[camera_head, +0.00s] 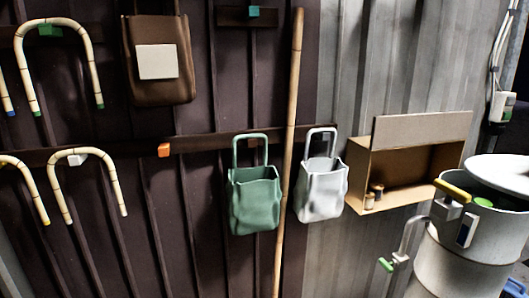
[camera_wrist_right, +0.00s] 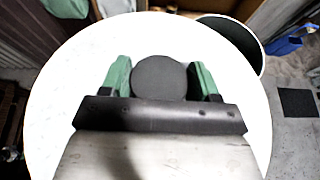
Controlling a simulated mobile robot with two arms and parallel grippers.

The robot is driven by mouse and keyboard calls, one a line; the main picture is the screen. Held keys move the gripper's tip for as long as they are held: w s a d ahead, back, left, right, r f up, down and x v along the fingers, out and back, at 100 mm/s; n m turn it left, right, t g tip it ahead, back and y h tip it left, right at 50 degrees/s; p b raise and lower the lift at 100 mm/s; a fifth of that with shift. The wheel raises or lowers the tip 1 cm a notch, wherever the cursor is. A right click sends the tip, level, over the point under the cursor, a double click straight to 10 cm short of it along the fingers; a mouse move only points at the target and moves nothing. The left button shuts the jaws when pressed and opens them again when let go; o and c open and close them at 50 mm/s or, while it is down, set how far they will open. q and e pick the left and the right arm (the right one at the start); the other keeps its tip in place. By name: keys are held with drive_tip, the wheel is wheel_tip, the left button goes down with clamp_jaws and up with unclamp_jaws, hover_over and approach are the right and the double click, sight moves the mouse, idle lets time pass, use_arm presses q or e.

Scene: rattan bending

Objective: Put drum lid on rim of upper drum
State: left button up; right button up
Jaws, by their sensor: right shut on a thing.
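My right gripper (camera_wrist_right: 161,70), with green fingers, is shut on the dark round knob (camera_wrist_right: 160,84) of the white drum lid (camera_wrist_right: 75,75) in the right wrist view. In the head view part of the lid (camera_head: 503,170) shows at the right edge, tilted, over the back right of the upper drum (camera_head: 480,238). The drum's mouth is partly open to view, with something green inside. In the wrist view a dark drum mouth (camera_wrist_right: 245,42) shows past the lid's far right edge. I cannot tell whether lid and rim touch. My left gripper is in neither view.
A grey fitting with a yellow bar (camera_head: 454,190) stands before the drum's left rim. A tap with a green end (camera_head: 386,264) is lower left. An open cardboard box (camera_head: 372,160) and bags (camera_head: 256,205) are on the wall. A blue object (camera_wrist_right: 287,42) lies beyond the lid.

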sight(518, 181)
drive_tip(key=shift+n+y, duration=0.6)
drive_tip(key=shift+y, duration=0.1)
drive_tip(key=a+f, duration=0.1)
drive_tip(key=f, duration=0.1)
drive_tip(key=w+a+f, duration=0.1)
drive_tip(key=a+f, duration=0.1)
drive_tip(key=w+a+f+b, duration=0.1)
drive_tip(key=f, duration=0.1)
drive_tip(key=shift+a, duration=0.2)
drive_tip(key=a+f+n+g+y+b, duration=0.2)
drive_tip(key=a+f+n+y+b, duration=0.1)
drive_tip(key=a+f, duration=1.25)
use_arm(q)
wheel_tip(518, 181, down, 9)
drive_tip(key=b, duration=0.5)
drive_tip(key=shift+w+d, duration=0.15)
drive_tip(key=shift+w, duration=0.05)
use_arm(e)
drive_tip(key=s+a+f+n+g+y, duration=0.3)
drive_tip(key=s+a+f, duration=1.1)
drive_tip(key=a+f, duration=0.3)
drive_tip(key=shift+s+a+f+n, duration=0.3)
drive_tip(key=shift+s+a+f, duration=0.1)
drive_tip(key=shift+f, duration=0.15)
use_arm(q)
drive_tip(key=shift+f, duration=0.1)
